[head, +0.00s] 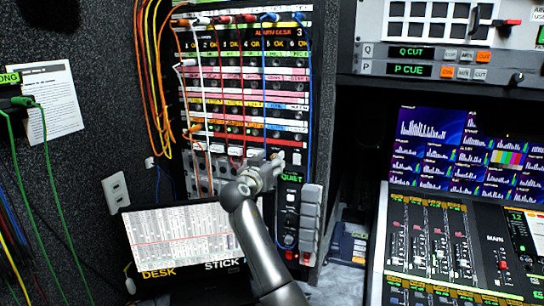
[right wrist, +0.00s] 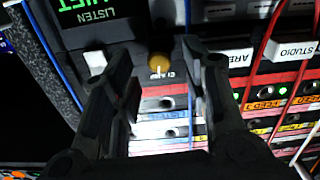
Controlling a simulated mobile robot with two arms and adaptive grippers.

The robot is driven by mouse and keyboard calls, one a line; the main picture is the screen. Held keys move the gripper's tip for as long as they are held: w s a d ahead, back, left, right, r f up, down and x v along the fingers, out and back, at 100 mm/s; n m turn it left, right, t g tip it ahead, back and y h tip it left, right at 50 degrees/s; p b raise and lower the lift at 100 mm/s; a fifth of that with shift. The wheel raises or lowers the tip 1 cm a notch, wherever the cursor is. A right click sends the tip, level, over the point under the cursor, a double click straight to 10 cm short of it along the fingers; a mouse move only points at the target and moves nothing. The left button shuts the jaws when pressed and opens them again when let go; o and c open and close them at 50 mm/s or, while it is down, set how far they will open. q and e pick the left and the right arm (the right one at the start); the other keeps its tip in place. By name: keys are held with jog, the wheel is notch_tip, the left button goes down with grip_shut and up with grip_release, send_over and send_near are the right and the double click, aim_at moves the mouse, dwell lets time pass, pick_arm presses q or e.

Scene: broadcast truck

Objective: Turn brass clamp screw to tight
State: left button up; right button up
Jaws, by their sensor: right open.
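A small brass screw (right wrist: 160,64) shows in the right wrist view, on a dark panel with a small label below it. My right gripper (right wrist: 157,60) is open, with one dark finger on each side of the screw. Gaps show between the screw and both fingers. In the head view my right gripper (head: 268,172) is at the lower right of the patch rack, just above a green "QUIET" display. I cannot make out the screw in the head view. My left gripper is not in view.
The patch rack (head: 245,85) carries several hanging coloured cables, and a blue one runs close to my right gripper. Grey handset-like blocks (head: 311,215) stand right of my arm. A mixing console (head: 455,245) and screens are further right.

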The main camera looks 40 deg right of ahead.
jog(key=shift+x, duration=0.8)
grip_shut()
